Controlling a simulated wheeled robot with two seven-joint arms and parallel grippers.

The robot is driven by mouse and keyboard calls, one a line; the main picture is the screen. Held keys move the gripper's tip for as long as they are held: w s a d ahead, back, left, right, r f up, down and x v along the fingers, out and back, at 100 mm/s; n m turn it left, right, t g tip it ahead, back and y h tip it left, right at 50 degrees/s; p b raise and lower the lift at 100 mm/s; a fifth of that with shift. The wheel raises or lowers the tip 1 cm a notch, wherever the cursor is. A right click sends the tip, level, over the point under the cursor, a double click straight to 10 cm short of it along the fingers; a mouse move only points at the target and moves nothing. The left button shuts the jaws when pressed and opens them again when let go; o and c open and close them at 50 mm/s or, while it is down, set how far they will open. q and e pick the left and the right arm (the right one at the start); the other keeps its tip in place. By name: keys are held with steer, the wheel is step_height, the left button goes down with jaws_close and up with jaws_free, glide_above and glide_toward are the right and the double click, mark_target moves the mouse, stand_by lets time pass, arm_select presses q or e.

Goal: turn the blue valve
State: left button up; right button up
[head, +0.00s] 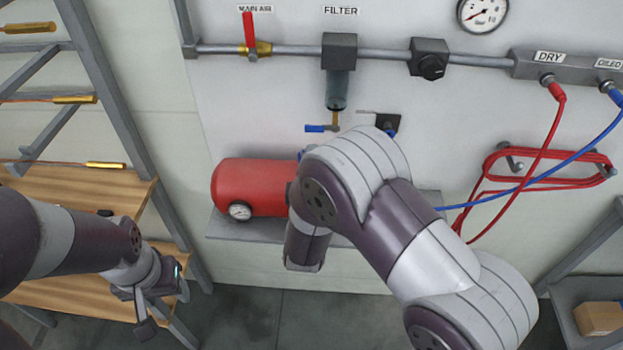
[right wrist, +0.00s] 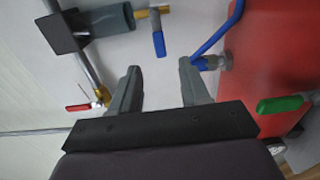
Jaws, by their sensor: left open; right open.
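A small brass valve with a blue handle (head: 316,128) hangs under the filter bowl on the wall panel. The blue handle also shows in the right wrist view (right wrist: 158,43), ahead of my right gripper. My right gripper (right wrist: 158,78) is open, with nothing between its fingers, and the handle is beyond the fingertips, apart from them. In the head view my right arm hides that gripper. My left gripper (head: 153,314) is open and empty at lower left, in front of the wooden shelves, far from the valve.
A red tank (head: 262,187) with a gauge sits on a grey ledge below the valve. A green handle (right wrist: 280,104) and a blue fitting (right wrist: 207,63) are near the tank. The filter (head: 339,52) hangs from the pipe. Red and blue hoses (head: 548,165) hang at right.

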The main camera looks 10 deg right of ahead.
steer(key=shift+v, duration=2)
